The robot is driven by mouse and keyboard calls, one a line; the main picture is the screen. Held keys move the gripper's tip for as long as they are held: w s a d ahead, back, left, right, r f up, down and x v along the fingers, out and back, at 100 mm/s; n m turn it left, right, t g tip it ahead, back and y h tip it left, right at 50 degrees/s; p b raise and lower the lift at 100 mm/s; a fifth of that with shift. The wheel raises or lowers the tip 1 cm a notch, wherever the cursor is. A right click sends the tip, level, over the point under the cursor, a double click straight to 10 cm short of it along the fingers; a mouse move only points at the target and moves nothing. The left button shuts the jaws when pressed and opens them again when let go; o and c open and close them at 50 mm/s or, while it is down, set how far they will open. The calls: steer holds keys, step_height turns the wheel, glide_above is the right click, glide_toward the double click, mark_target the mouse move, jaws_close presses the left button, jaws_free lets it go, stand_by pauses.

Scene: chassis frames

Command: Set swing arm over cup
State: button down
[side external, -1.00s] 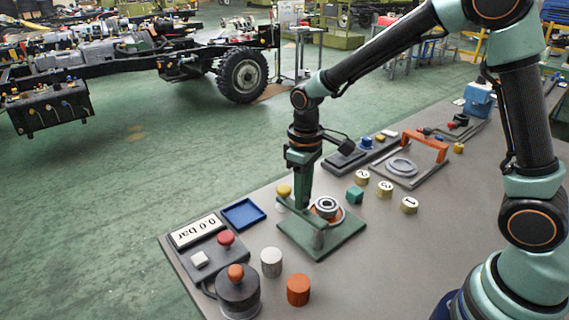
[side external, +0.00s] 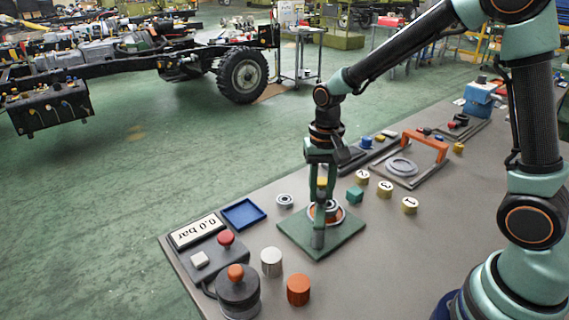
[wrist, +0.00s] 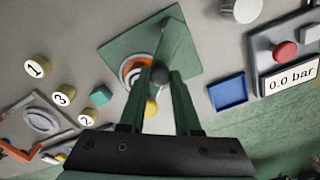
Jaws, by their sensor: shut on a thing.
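An orange-rimmed cup (side external: 340,215) sits on the plate behind the post, partly hidden by my fingers. It also shows left of the fingers in the wrist view (wrist: 131,66). The swing arm, with a yellow knob (side external: 322,183), reaches back from the post above the cup; the knob also shows between my fingers in the wrist view (wrist: 151,107). Exact centring over the cup cannot be told.
A grey ring (side external: 285,200) and a blue tray (side external: 243,214) lie left of the plate. A pressure panel (side external: 196,230), grey and orange cylinders stand in front. Numbered yellow pieces (side external: 385,188), a green block (side external: 355,193) and an orange-handled frame (side external: 428,145) lie right.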

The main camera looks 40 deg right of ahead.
mark_target(326, 194)
steer(key=shift+s+d+m, duration=0.25)
steer(key=shift+d+m, duration=0.05)
steer(key=shift+m, duration=0.6)
steer(key=c, duration=0.6)
jaws_free()
steer(key=shift+s, duration=0.1)
step_height(326, 194, up, 12)
steer(key=shift+r, duration=0.1)
